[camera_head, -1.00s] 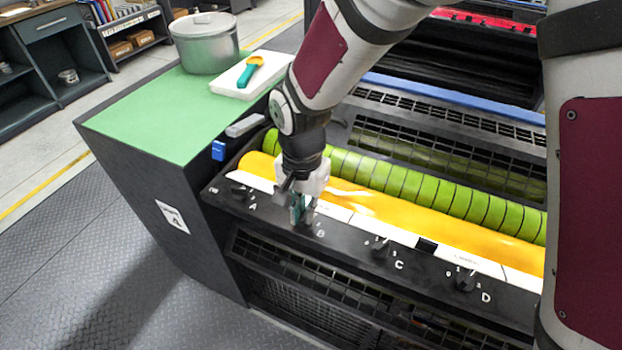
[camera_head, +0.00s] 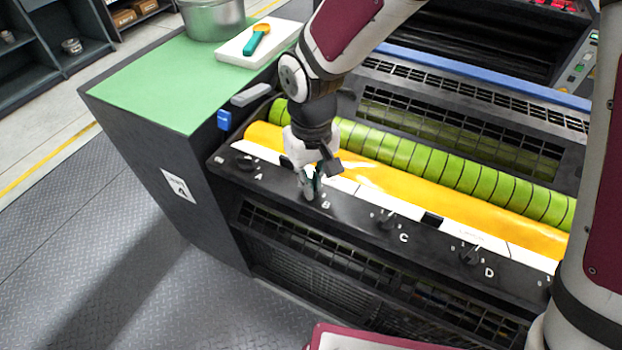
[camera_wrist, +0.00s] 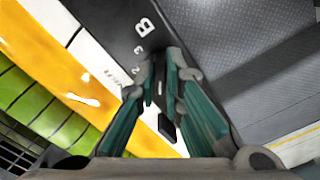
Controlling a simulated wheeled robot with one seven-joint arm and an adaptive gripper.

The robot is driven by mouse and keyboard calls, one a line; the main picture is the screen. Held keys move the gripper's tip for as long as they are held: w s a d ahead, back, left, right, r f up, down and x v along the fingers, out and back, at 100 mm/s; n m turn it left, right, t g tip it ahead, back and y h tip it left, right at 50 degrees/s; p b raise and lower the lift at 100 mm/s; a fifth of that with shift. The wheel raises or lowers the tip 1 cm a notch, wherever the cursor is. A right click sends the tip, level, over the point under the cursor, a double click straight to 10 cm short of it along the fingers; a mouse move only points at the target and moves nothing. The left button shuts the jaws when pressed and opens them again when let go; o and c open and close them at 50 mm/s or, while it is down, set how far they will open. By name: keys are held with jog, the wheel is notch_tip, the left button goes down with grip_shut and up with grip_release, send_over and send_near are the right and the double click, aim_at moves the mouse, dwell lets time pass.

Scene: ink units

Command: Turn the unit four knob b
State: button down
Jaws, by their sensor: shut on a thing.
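The unit (camera_head: 225,235) is a dark press unit whose side plate appears to read 4. Its black front panel (camera_head: 350,212) carries knobs marked A to D. My gripper (camera_head: 312,194) points down at the spot marked B and is shut on knob b, which is mostly hidden by the fingers in the head view. In the wrist view the teal fingers (camera_wrist: 161,80) close on the dark knob b (camera_wrist: 158,90), with the letter B and small numbers beyond it. Knob A (camera_head: 244,162), knob C (camera_head: 386,221) and knob D (camera_head: 470,256) are free.
A yellow roller (camera_head: 400,182) and a green ribbed roller (camera_head: 440,174) lie behind the panel. A green top (camera_head: 165,85) at the left bears a metal pot (camera_head: 212,18) and a white tray (camera_head: 233,50) with a teal-handled tool.

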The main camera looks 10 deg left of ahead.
jog(key=shift+w+n, duration=0.1)
jog(key=shift+n, duration=1.9)
jog(key=c, duration=1.7)
grip_release()
jog(key=shift+r, duration=0.1)
notch_tip(320, 180, up, 12)
